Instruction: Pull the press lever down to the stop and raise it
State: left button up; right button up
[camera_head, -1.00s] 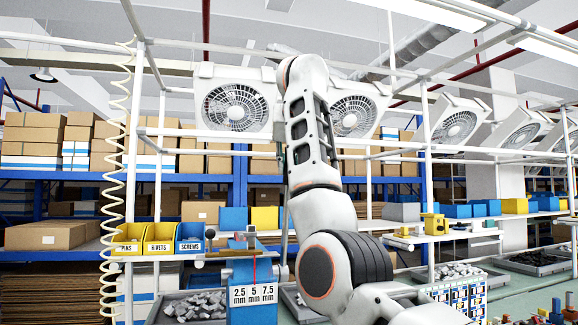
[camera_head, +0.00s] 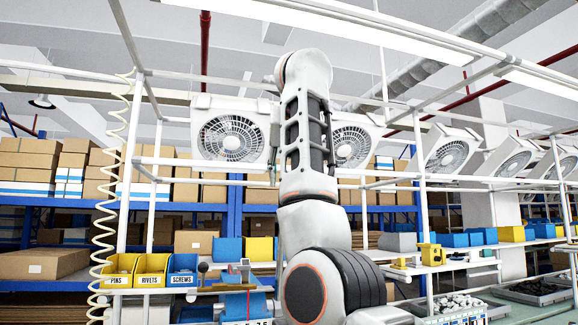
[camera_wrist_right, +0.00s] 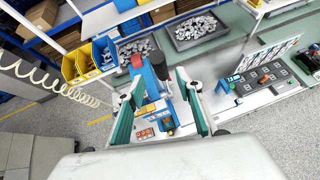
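The blue press (camera_head: 241,300) stands low in the head view, left of my right arm, its scale label cut by the bottom edge. A dark ball knob (camera_head: 203,268) on a thin stem stands at its left, by a reddish-brown horizontal bar. In the right wrist view the blue press (camera_wrist_right: 153,88) lies beyond and between the fingers, with a red knob (camera_wrist_right: 137,61) at its top left. My right gripper (camera_wrist_right: 159,92) is open, with nothing visibly held. I cannot tell whether it touches the press or which part is the lever. My left gripper is not in view.
Yellow and blue bins (camera_head: 152,271) labelled pins, rivets and screws stand left of the press. A coiled white hose (camera_wrist_right: 65,88) hangs at the left. Grey trays of metal parts (camera_wrist_right: 196,30) lie behind. A panel with switches (camera_wrist_right: 268,72) is at the right.

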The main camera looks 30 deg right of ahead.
jog(key=v, duration=0.4)
dwell(0.5)
